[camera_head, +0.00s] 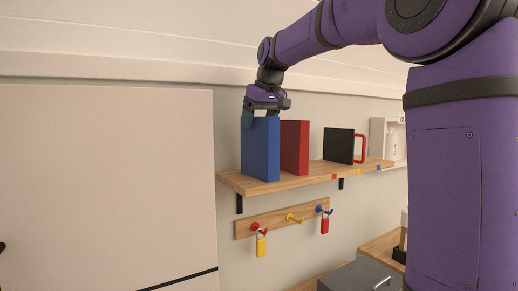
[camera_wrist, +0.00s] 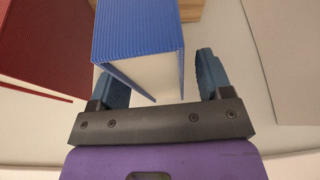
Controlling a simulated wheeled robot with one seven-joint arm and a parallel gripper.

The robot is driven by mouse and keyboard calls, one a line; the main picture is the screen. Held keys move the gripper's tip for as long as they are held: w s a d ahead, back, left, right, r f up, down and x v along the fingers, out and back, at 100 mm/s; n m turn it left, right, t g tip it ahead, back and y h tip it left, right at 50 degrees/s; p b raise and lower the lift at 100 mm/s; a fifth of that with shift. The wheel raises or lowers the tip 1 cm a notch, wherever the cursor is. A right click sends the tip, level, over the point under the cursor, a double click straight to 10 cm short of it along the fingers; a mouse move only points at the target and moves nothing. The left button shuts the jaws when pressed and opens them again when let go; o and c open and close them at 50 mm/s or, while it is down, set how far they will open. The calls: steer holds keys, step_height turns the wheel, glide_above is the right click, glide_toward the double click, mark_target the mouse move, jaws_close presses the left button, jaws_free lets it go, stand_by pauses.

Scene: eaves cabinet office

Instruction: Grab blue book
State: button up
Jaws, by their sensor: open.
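The blue book (camera_head: 261,150) stands upright at the left end of a wooden wall shelf. My gripper (camera_head: 255,118) is at the top of the blue book, pointing down. In the wrist view the blue book (camera_wrist: 140,35) lies between the two fingers of my open gripper (camera_wrist: 160,80). The left finger is close to the book's left side; a gap shows between the book and the right finger. I cannot tell whether either finger touches it.
A red book (camera_head: 294,147) stands just right of the blue one. A dark mug with a red handle (camera_head: 340,145) stands farther right on the shelf (camera_head: 228,181). Below is a hook rail (camera_head: 244,229) with padlocks. A large pale panel (camera_head: 105,185) is at left.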

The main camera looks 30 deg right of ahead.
jaws_close()
stand_by(0.3)
